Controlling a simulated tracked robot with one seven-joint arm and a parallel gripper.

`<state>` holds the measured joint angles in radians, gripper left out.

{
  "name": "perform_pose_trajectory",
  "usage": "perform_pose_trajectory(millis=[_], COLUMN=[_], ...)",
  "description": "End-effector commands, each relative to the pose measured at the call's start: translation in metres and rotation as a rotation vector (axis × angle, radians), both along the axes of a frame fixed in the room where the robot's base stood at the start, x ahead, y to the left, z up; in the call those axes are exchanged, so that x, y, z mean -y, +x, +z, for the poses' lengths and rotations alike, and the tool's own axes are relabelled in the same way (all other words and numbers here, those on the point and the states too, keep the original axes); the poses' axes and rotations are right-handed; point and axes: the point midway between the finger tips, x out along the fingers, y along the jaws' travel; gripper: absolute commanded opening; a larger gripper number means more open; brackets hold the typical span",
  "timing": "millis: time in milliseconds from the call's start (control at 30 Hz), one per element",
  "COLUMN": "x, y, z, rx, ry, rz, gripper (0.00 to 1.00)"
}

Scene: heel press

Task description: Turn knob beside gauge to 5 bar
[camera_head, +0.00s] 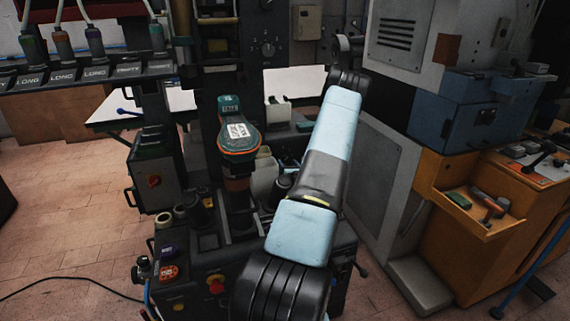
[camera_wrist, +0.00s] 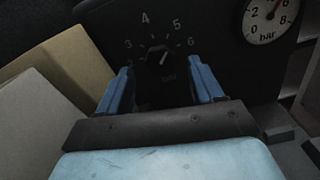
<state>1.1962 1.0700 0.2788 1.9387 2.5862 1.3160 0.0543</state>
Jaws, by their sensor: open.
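In the wrist view the round black knob (camera_wrist: 161,60) sits on a dark panel, ringed by the numbers 3, 4, 5 and 6. Its pale pointer mark leans up and right, roughly toward the 5; the exact reading is hard to tell. The white gauge (camera_wrist: 267,17), marked bar, is at the upper right, partly cut off by the frame, with a reddish needle pointing up and right. My gripper (camera_wrist: 161,70) is open, its two blue fingers apart on the left and right of the knob. Whether they touch it cannot be told. My gripper is not clearly visible in the head view.
Pale boards (camera_wrist: 60,75) stand left of my gripper in the wrist view. In the head view a dark panel carries a dial (camera_head: 267,48). A teal and orange device (camera_head: 237,130) stands left of my arm. A grey cabinet (camera_head: 375,165) stands to the right.

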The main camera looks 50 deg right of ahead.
Motion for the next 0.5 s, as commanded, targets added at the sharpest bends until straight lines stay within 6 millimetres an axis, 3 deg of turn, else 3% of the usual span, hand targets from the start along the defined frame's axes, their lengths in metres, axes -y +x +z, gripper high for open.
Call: perform_pose_trajectory(millis=[200, 500], x=[0.009, 0.011], y=[0.017, 0.02], z=[0.0, 0.0], rx=[0.0, 0.0], ry=[0.0, 0.0], rz=[0.0, 0.0], gripper=[0.66, 0.66])
